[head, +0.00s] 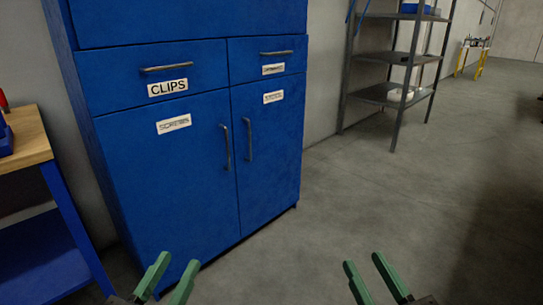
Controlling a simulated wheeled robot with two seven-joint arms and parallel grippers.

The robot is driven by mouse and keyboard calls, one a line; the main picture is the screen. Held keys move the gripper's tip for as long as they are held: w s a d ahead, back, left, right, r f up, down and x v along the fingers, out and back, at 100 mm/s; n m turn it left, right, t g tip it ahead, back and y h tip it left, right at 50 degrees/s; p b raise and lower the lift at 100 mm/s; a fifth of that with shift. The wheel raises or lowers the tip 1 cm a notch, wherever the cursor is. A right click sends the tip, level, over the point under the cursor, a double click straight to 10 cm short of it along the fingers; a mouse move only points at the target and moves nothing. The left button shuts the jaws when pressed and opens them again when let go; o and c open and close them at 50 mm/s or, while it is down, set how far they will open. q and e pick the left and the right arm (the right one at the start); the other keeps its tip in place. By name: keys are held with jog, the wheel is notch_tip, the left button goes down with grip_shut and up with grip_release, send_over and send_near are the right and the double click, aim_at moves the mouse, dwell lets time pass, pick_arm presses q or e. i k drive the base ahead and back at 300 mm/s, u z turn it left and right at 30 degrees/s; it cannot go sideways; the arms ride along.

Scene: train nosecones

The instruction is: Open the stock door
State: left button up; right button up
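A tall blue cabinet (190,20) stands left of the middle against the wall. Its lower left door (180,175) and lower right door (268,160) are both closed, each with a white label too small to read surely. The left door has a vertical grey handle (226,148) near the centre gap, and the right door has a handle (249,139) beside it. My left gripper (178,270) is open and empty at the bottom, in front of the cabinet and apart from it. My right gripper (365,262) is open and empty over the floor to the right.
Above the doors are a closed drawer labelled CLIPS (155,75) and another closed drawer (268,56). A wood-topped workbench (28,140) stands at the left edge. A grey metal shelf rack (400,90) stands behind right. The floor (350,205) before the right side is clear.

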aim_at(267, 115)
jog(key=u, duration=0.05)
jog(key=i, duration=2)
jog(key=u, duration=0.8)
